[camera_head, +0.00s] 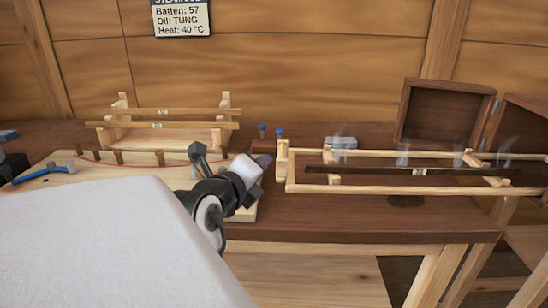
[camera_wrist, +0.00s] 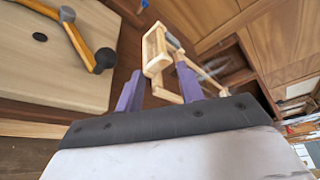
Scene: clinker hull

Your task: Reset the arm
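My gripper (camera_head: 262,161) is over the bench in the head view, near the right end of the pale board and left of the long wooden frame. Its hand is small there and partly hidden by my own arm. In the wrist view my gripper (camera_wrist: 159,84) has its two purple fingers spread apart. No object is held between them. The end of the wooden frame (camera_wrist: 156,50) shows beyond the fingers.
The long wooden frame (camera_head: 310,188) holds a dark batten (camera_head: 375,170), with wisps of steam. A rack (camera_head: 112,136) carries light battens. A pale board (camera_head: 75,178) bears pegs. An open wooden box (camera_head: 445,112) stands behind.

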